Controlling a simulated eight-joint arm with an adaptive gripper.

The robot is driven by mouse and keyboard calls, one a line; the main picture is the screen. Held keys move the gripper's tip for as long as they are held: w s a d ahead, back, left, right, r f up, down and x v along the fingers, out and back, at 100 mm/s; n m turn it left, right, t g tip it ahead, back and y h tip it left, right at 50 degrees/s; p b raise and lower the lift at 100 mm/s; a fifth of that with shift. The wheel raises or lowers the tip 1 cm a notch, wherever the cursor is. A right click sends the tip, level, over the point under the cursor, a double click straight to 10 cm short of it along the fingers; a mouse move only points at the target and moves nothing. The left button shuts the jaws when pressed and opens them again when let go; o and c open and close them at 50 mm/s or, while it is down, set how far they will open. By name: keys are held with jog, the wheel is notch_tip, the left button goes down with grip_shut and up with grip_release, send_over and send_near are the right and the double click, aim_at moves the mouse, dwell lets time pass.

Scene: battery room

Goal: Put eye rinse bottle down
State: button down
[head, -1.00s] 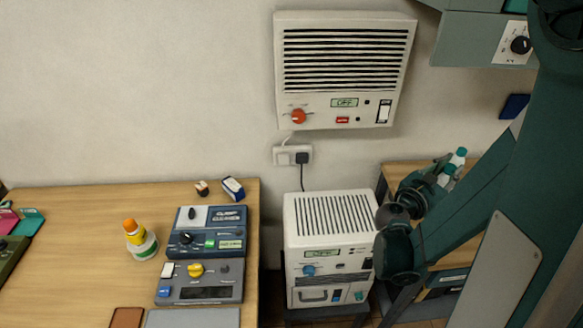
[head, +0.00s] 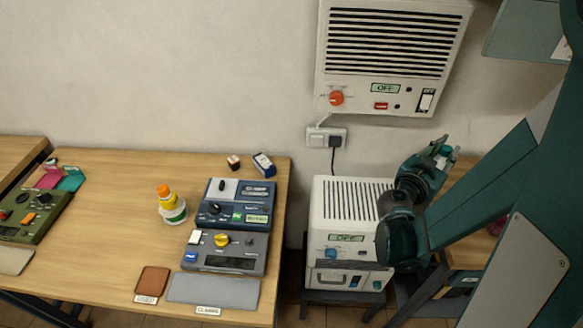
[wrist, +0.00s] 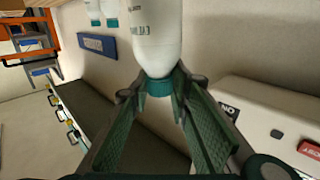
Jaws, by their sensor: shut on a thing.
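The eye rinse bottle (wrist: 158,38) is white with dark lettering and a teal cap in the wrist view. My gripper (wrist: 158,88) is shut on it at the cap end, one finger on each side. The bottle's far end is cut off by the top of the picture. In the head view my gripper (head: 440,150) is raised at the right, above and behind the white boxy unit. A teal-and-pale part shows between its fingers there, too small to read.
The wooden table (head: 110,240) at left holds a white-and-orange bottle (head: 171,206), the clamp cleaner (head: 235,203) and a grey device (head: 225,252). The white unit (head: 350,205) stands between it and another wooden table (head: 470,230). More teal-capped bottles (wrist: 93,12) show in the wrist view.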

jog(key=w+a+n+t+y, duration=0.1)
jog(key=w+a+n+y, duration=0.3)
jog(key=a, duration=1.4)
jog(key=a+n+t+y, duration=0.25)
jog(key=a+y, duration=0.35)
jog(key=a, duration=1.2)
jog(key=w+a+n+t+y, duration=0.1)
jog(key=w+a+n+y, duration=0.3)
jog(key=a, duration=1.4)
jog(key=s+a+n+g+y+b, duration=0.1)
jog(key=s+a+n+y, duration=0.2)
jog(key=a, duration=0.6)
jog(key=s+a+n+g+y+b, duration=0.15)
jog(key=a+y, duration=0.25)
jog(key=a, duration=0.5)
jog(key=s+a+n+g+y, duration=0.2)
jog(key=s+a+g, duration=0.1)
jog(key=s+a, duration=0.4)
jog(key=s+a+f+n+g+y, duration=0.1)
jog(key=s+a, duration=0.6)
jog(key=a, duration=0.7)
jog(key=s+a+f+n+g+y, duration=0.1)
jog(key=s+a+n+g+y, duration=0.2)
jog(key=s+a, duration=0.5)
jog(key=a+g+y, duration=0.1)
jog(key=a, duration=0.2)
jog(key=shift+a+f+g+y+b, duration=0.15)
jog(key=shift+f+g+y+b, duration=0.05)
jog(key=shift+g+y+b, duration=0.1)
